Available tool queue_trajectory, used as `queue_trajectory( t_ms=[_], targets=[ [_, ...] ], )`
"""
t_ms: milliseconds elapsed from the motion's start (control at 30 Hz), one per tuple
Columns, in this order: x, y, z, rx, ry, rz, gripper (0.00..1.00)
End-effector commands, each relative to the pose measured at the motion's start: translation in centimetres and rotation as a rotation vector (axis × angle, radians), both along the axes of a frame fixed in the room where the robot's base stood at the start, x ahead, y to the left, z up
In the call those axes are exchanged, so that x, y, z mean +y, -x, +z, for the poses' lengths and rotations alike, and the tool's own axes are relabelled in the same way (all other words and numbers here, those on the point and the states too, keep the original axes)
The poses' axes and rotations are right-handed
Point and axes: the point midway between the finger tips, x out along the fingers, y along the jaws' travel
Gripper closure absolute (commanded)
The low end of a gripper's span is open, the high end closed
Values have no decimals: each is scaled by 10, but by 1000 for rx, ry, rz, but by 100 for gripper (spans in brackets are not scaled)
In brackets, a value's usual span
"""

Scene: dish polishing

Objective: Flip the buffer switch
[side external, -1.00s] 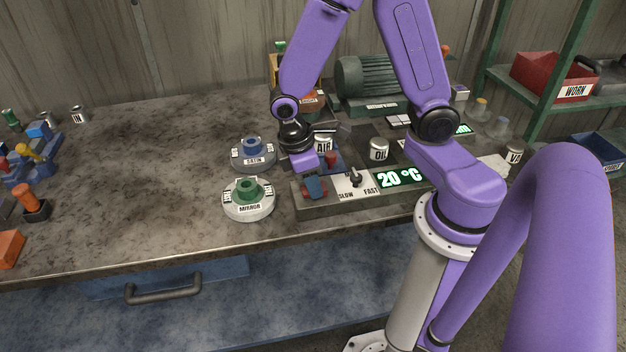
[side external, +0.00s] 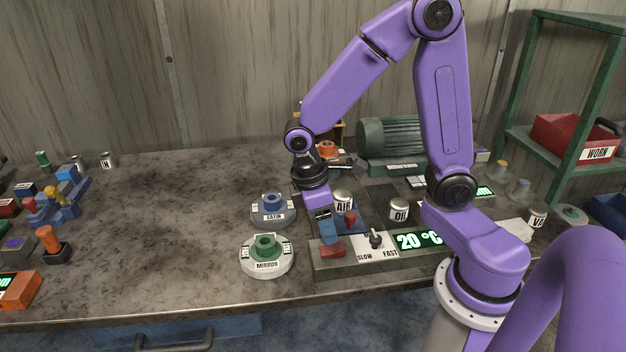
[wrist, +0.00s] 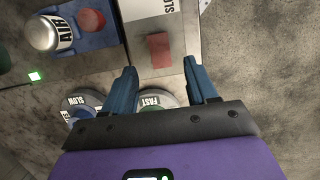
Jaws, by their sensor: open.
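The control panel (side external: 345,269) is a long grey box near the table's front edge. A red rocker-like piece (side external: 332,250), which looks like the switch, sits at its left end; the wrist view also shows it (wrist: 159,50). No label on it is readable, and its tilt is unclear. My gripper (side external: 325,236) points down just above the red piece. In the wrist view its two blue fingers (wrist: 160,66) are spread, with the red piece lying between and ahead of their tips. They hold nothing.
AIR (side external: 342,201) and OIL (side external: 399,211) cans stand behind. The left-middle table is clear.

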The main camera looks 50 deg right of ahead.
Motion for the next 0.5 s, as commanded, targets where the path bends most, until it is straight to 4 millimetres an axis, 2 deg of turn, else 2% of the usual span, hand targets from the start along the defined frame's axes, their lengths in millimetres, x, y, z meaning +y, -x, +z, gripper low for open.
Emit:
queue_trajectory(
  t_ms=[33, 300, 500],
  targets=[
    [3, -3, 12, -6, -5, 0, 43],
    [13, -12, 67, -4, -4, -1, 43],
    [18, -18, 97, -2, -2, 0, 43]
  ],
)
